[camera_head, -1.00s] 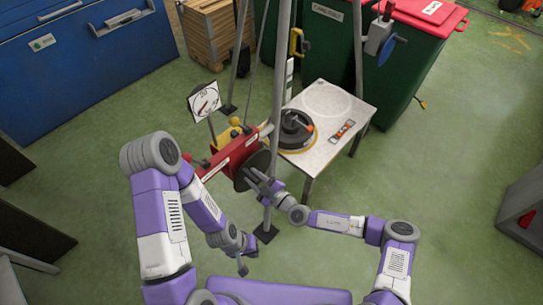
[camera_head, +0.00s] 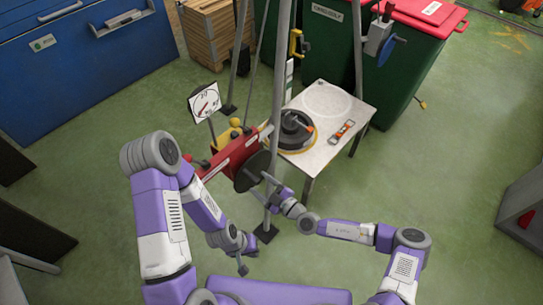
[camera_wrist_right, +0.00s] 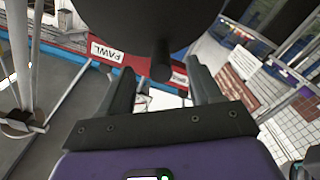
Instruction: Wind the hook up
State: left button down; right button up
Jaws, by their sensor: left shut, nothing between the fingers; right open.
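A red winch (camera_head: 225,160) with a dark grey disc (camera_head: 250,172) on its end stands beside a grey pole. In the right wrist view the disc (camera_wrist_right: 150,15) fills the top, and a dark crank handle (camera_wrist_right: 161,68) sticks out from it. My right gripper (camera_head: 268,182) is open in front of the disc. The handle's end shows between its fingers (camera_wrist_right: 163,90), but contact is unclear. My left gripper (camera_head: 243,270) is shut and empty, low and left of the pole's foot. A yellow hook-like part (camera_head: 296,42) shows high up; whether it is the hook is unclear.
A white table (camera_head: 330,150) behind the winch holds a black round weight (camera_head: 293,130) and an orange-ended tool (camera_head: 342,131). A white dial (camera_head: 204,103) stands left of the winch. Grey poles (camera_head: 278,85) rise close by.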

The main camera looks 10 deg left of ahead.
jog(key=v, duration=0.4)
jog(key=shift+s+d, duration=0.1)
jog(key=shift+d, duration=0.05)
dwell(0.4)
